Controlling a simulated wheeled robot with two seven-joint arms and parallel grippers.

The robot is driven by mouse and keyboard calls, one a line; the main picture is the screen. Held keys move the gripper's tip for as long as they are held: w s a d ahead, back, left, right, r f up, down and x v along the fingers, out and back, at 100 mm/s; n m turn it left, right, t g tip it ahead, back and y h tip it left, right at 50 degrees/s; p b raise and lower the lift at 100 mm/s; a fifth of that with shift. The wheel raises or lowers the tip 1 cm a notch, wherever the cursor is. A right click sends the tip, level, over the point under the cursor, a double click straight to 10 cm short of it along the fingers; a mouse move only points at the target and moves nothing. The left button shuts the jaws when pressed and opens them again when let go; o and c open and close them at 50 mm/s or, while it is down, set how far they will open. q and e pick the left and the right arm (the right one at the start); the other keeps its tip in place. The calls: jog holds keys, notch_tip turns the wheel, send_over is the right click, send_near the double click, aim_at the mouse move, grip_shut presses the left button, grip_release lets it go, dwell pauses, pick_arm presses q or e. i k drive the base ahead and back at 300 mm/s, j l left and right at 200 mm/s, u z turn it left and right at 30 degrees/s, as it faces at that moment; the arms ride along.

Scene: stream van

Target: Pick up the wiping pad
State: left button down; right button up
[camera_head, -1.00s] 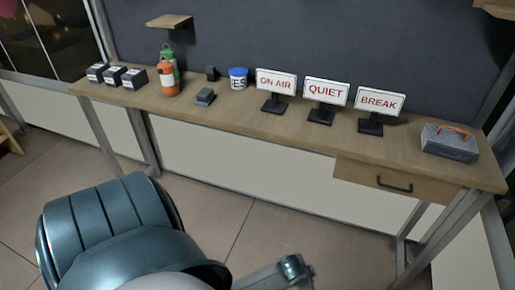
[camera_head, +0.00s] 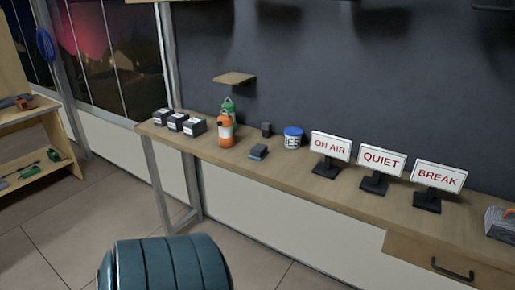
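A small pad-like block with a dark grey-blue top (camera_head: 258,151), which looks like the wiping pad, lies flat on the long wooden bench (camera_head: 290,180). It sits in front of a small dark block (camera_head: 266,129), between an orange bottle (camera_head: 225,131) and a white tub with a blue lid (camera_head: 292,139). Nothing touches it from above. Neither of my grippers shows in the head view. Only a teal part of my own body is in view at the bottom.
A green bottle (camera_head: 229,106) stands behind the orange one. Several dark boxes with white labels (camera_head: 177,121) stand at the bench's left end. Signs read ON AIR (camera_head: 330,146), QUIET (camera_head: 381,160) and BREAK (camera_head: 439,176). A small wall shelf (camera_head: 235,78) hangs above.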

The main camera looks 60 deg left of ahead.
aim_at(259, 151)
jog(key=i+l, duration=0.1)
jog(key=i, duration=0.35)
jog(key=u, duration=2.3)
